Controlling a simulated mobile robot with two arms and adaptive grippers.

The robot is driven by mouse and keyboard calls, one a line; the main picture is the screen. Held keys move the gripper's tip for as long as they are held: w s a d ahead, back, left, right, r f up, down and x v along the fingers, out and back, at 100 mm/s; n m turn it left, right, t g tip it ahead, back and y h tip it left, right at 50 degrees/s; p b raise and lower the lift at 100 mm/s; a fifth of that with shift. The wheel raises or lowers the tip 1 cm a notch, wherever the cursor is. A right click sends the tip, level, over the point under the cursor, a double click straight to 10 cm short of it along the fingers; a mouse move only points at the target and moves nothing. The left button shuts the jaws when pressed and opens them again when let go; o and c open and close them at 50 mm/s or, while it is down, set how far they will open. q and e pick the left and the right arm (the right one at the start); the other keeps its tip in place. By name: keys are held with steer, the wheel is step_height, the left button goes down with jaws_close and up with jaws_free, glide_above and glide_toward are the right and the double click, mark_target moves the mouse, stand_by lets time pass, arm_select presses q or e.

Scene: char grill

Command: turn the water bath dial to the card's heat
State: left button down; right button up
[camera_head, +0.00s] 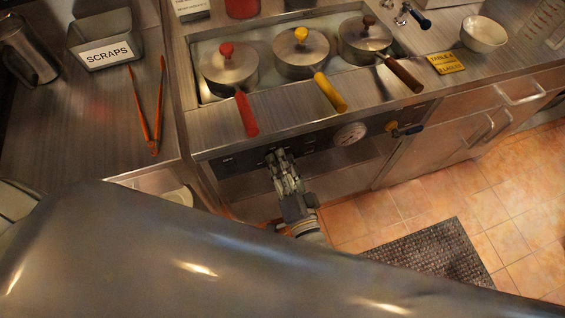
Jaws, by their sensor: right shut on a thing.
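The water bath (197,84) is a sunken steel well in the counter with several lidded pots standing in it. Its dark front panel (318,141) carries a round white gauge (350,134), too small to read. My right gripper (280,158) is at the left part of this panel, shut on what appears to be the dial. The gripper hides the dial, so its setting cannot be read. A yellow card (445,63) lies on the counter right of the pots; its small print is not clearly legible. A white card (190,8) stands at the top edge, also unreadable. My left gripper is out of view.
Orange tongs (150,115), a scraps bin (104,47) and a white bowl (483,34) rest on the counters. My own grey body part covers the foreground.

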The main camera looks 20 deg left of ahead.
steer(key=o, duration=1)
steer(key=shift+o, duration=0.2)
steer(key=v, duration=1.2)
